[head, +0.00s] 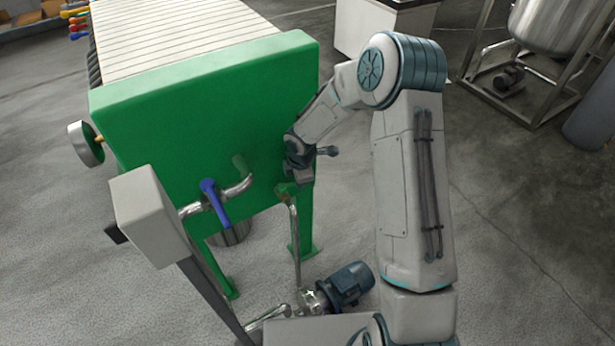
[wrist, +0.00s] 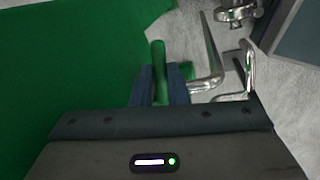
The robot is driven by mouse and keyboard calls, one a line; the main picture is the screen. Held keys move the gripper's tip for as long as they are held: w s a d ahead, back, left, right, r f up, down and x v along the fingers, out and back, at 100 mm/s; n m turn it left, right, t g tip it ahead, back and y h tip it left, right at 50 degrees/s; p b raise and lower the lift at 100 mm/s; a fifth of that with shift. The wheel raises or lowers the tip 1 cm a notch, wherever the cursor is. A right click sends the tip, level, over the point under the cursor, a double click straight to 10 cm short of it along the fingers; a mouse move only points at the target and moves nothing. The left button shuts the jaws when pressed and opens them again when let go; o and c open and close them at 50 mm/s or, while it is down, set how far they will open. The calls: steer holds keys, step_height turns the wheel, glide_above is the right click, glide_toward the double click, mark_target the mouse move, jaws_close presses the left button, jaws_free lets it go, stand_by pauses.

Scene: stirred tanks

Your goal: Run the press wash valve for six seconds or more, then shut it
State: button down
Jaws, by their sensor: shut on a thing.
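My gripper (head: 297,178) is at the lower right of the green press end plate (head: 200,110). In the wrist view, its two dark fingers (wrist: 161,90) are shut on a green valve handle (wrist: 158,58), which sticks up between them. A bent steel pipe (wrist: 208,82) runs off to the right of the handle. In the head view, the gripper hides most of this valve, and a steel pipe (head: 296,235) drops below it. I cannot tell from these frames whether the valve is open or whether water flows.
A blue-handled valve (head: 214,200) sits on a bent pipe further left. A grey box (head: 150,215) on a post stands in front. A pump with a blue-grey motor (head: 347,283) is on the floor below. A steel tank (head: 555,30) in a frame stands at the right back.

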stand_by(0.3)
steer(key=c, duration=1.4)
jaws_free()
steer(key=shift+r, duration=0.1)
step_height(320, 180, up, 14)
steer(key=s+p, duration=0.2)
steer(key=shift+s+d+f, duration=0.25)
steer(key=shift+s+d, duration=0.05)
